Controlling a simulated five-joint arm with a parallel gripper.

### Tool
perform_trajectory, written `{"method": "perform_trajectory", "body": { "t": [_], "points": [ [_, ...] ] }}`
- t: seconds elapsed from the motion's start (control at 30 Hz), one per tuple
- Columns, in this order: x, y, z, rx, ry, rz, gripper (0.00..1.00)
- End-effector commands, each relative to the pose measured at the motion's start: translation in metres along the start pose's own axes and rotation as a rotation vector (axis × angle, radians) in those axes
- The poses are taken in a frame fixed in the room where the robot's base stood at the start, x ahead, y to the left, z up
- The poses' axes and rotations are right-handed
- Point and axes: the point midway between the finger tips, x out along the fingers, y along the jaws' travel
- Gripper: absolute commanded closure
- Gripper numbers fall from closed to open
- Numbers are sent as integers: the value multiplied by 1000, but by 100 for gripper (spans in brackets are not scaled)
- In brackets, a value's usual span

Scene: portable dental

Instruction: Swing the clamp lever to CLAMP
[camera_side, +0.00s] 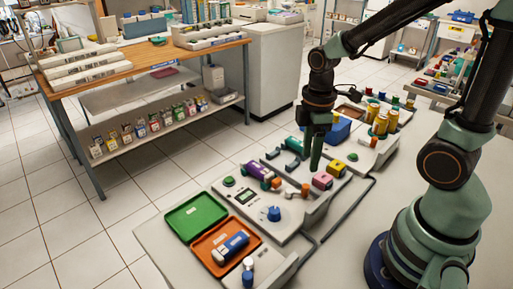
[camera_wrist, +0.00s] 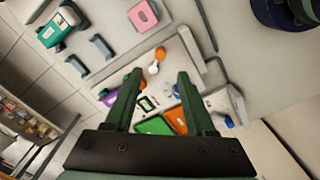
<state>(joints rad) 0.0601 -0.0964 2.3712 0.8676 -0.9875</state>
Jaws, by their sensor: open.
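A small lever with an orange end (camera_side: 304,189), which looks like the clamp lever, stands on the pale panel (camera_side: 250,210) near its right edge. In the wrist view the orange end (camera_wrist: 160,52) and a paler rounded part (camera_wrist: 153,69) show just beyond and between my fingertips. Its CLAMP marking is too small to read. My gripper (camera_side: 315,166) points down above the far part of the panel, close to the lever. In the wrist view my gripper (camera_wrist: 158,77) has its two fingers wide apart with nothing held. I cannot tell the height gap to the lever.
A blue knob (camera_side: 273,214) and a purple part (camera_side: 258,171) are on the panel. Pink (camera_side: 322,181) and yellow (camera_side: 336,168) blocks sit beyond the lever. Green (camera_side: 195,217) and orange (camera_side: 213,268) trays lie left. Yellow cylinders (camera_side: 380,123) stand at the back.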

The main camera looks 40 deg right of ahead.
Motion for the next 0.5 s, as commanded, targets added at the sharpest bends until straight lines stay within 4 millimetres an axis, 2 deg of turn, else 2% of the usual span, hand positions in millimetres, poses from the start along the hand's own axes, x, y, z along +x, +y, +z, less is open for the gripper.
{"method": "perform_trajectory", "body": {
  "t": [0.03, 0.2, 0.5],
  "points": [
    [11, -2, 1, 0, -5, -7, 45],
    [41, -2, 1, 1, -4, -6, 45],
    [78, -1, 0, 2, -2, -3, 45]
  ]
}}
